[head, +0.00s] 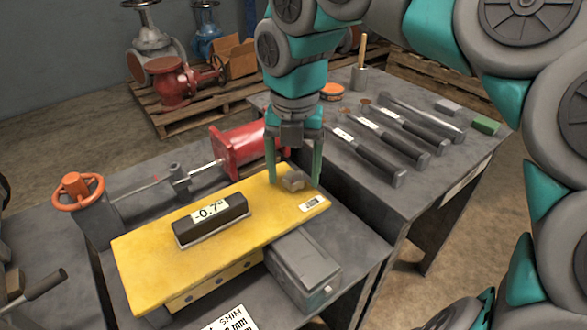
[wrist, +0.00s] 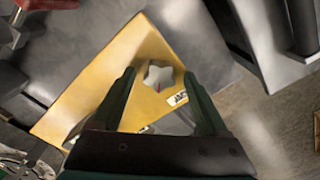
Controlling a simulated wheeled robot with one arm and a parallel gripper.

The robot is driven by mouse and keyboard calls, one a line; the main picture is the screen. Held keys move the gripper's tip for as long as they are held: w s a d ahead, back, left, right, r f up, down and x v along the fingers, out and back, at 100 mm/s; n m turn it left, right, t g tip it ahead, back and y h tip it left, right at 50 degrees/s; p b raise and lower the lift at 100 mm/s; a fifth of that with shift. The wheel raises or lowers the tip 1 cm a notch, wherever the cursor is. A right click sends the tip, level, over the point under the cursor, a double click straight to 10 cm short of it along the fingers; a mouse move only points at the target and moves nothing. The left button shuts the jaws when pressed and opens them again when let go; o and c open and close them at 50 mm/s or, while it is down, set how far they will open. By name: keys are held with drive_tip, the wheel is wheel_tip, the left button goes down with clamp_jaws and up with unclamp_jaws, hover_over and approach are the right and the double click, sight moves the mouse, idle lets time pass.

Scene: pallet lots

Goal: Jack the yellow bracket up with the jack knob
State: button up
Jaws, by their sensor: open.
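The jack knob (head: 292,181) is a small grey star-shaped knob on top of the bracket's far right end, near a small white label. In the wrist view the knob (wrist: 158,76) shows a small red mark and lies just beyond and between the fingertips. My gripper (head: 296,180) points down over the knob, with a green finger on each side of it. The fingers (wrist: 163,80) are open, and I cannot tell whether either touches the knob.
A dark level reading -0.7° (head: 210,222) sits on the bracket. A grey block (head: 303,270) stands at its front right side. A red vise-like part (head: 240,146) is behind, and an orange handwheel (head: 79,190) is left. Several dark-handled tools (head: 368,155) lie on the right table.

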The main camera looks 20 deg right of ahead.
drive_tip(key=shift+c, duration=0.4)
clamp_jaws()
